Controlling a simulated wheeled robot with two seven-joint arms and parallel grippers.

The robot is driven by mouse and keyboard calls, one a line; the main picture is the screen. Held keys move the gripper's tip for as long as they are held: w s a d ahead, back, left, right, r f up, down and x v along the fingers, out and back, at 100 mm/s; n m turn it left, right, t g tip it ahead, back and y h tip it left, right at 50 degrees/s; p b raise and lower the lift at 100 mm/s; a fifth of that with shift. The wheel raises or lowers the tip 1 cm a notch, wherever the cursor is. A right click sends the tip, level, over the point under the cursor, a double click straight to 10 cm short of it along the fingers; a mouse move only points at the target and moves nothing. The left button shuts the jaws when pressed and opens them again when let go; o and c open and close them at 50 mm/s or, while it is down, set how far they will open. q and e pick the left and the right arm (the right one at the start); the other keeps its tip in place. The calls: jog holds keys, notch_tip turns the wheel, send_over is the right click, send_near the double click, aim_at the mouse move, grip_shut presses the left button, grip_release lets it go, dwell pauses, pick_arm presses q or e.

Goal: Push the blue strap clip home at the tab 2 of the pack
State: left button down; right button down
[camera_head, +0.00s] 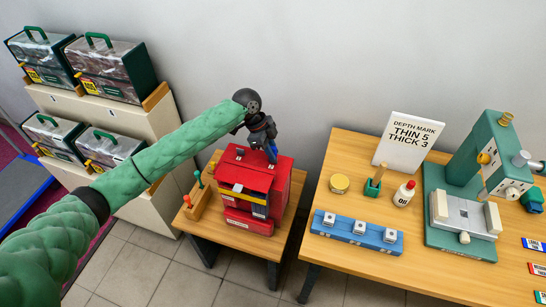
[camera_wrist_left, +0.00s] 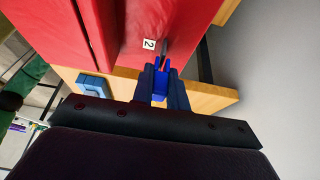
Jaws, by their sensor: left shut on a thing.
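The red pack (camera_head: 284,180) sits on a small wooden table. Its label 2 (camera_wrist_left: 149,44) shows in the left wrist view, with a thin grey tab (camera_wrist_left: 165,46) beside it. My left gripper (camera_head: 270,148) is over the back right of the pack, pointing down. It is shut on the blue strap clip (camera_wrist_left: 160,86), which sits between the fingers with its forked end facing the tab. The clip's prongs are at or very near the tab's end; I cannot tell whether they touch. My right gripper is not in view.
A wooden block with coloured handles (camera_head: 197,199) stands left of the pack. The larger table (camera_head: 335,190) at right holds a blue block, bottle, sign and green machine. Bagged comforters (camera_head: 113,68) stand on shelves at left.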

pick_arm(q)
jog(key=shift+f+b, duration=0.3)
jog(key=shift+f, duration=0.55)
dwell(0.6)
jog(key=c, duration=0.7)
grip_release()
jog(key=shift+o, duration=0.2)
jog(key=shift+r, duration=0.1)
jog(key=p+v, duration=0.4)
jog(key=v, duration=0.2)
jog(key=shift+d+r, duration=0.15)
jog(key=shift+r, duration=0.3)
dwell(0.8)
